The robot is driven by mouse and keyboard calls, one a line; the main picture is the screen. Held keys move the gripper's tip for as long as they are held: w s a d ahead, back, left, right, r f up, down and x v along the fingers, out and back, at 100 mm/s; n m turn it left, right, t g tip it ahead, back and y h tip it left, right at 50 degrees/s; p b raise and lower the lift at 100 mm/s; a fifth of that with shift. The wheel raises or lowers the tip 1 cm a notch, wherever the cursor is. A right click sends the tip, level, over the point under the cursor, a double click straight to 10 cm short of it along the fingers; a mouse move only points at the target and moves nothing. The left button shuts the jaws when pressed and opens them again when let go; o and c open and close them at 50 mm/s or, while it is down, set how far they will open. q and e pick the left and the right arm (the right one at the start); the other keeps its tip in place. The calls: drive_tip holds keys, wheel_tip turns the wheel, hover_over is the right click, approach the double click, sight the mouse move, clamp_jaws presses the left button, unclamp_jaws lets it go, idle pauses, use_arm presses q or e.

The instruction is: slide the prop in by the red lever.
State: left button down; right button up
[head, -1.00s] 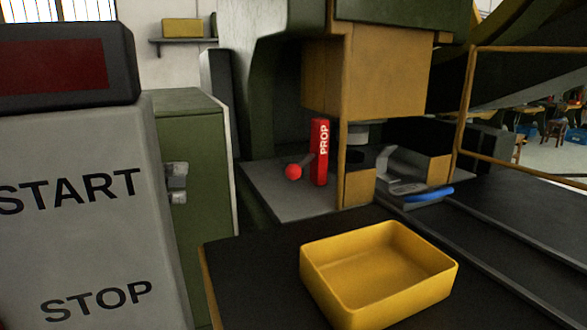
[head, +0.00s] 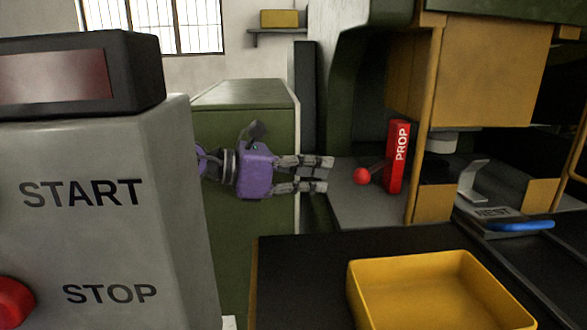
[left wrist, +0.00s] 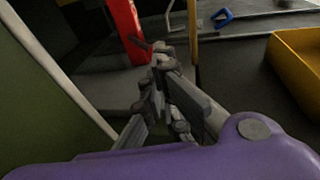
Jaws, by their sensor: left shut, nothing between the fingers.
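The red prop (head: 397,158), an upright block lettered PROP, stands on the grey plate of the machine, beside a yellow post. Its lever with a red ball knob (head: 362,176) sticks out to its left. My left gripper (head: 328,174), on a purple wrist, is shut and empty, left of the knob and apart from it. In the left wrist view the prop (left wrist: 127,30) stands beyond the shut fingers (left wrist: 160,62); the knob cannot be made out there. My right gripper is not in view.
A grey START/STOP panel (head: 165,230) stands close at the left. A green cabinet (head: 235,125) is behind my left gripper. A yellow tray (head: 440,285) sits on the dark table in front. A blue handle (head: 520,226) lies right of the prop.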

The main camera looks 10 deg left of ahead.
sight(355, 176)
use_arm(q)
drive_tip(key=x, duration=0.4)
drive_tip(key=shift+w+d, duration=0.1)
drive_tip(key=shift+d, duration=0.15)
drive_tip(key=shift+w+d+f+p, duration=0.15)
drive_tip(key=shift+w+d+p, duration=0.15)
drive_tip(key=shift+d, duration=0.2)
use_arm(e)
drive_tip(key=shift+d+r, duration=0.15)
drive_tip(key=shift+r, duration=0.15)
use_arm(q)
drive_tip(key=shift+d, duration=0.1)
